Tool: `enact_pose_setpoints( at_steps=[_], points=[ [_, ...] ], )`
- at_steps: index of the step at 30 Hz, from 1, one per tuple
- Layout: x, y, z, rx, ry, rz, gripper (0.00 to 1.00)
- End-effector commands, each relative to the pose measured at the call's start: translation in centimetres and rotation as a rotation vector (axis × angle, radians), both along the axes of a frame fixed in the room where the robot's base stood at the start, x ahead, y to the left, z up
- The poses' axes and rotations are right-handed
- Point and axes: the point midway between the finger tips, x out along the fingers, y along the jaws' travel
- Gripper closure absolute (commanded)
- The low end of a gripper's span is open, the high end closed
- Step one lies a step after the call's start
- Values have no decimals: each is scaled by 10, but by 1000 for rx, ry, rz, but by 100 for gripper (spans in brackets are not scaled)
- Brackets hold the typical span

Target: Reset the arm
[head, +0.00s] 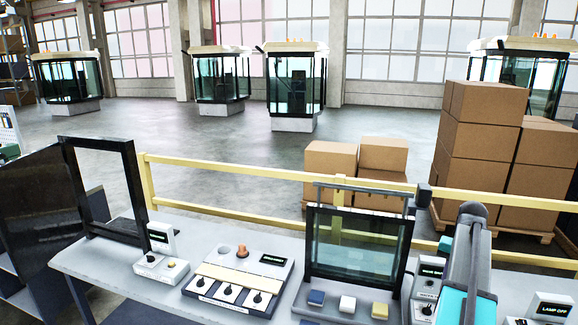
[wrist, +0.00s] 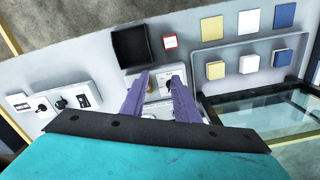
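My gripper (wrist: 157,82) shows in the wrist view with its two purple fingers spread apart. It looks open, and I see nothing held between the fingers. Beyond the fingertips lies a small white control box (wrist: 165,85), partly hidden by them; I cannot tell the distance or any contact. In the head view my grey and teal arm (head: 470,265) rises at the right, over the bench's right part. The fingers cannot be made out there.
The bench (head: 110,262) carries a black frame (head: 128,165), a knob panel (head: 240,280), a glass pane (head: 355,245) and coloured blocks (head: 347,303). A lamp box (head: 553,308) stands at right. A yellow rail (head: 240,180) and cartons (head: 480,150) are behind.

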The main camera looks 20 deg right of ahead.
Motion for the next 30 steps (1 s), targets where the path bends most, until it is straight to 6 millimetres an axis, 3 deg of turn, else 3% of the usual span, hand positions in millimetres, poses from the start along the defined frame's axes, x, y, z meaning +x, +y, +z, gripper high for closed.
enact_pose_setpoints(
  at_steps=[5, 15, 24, 30],
  points=[
    [31, 42, -29, 2, 1, 82, 72],
    [89, 144, -93, 1, 1, 271, 72],
    [118, 241, -144, 0, 0, 440, 72],
    [127, 306, -176, -1, 0, 551, 72]
  ],
)
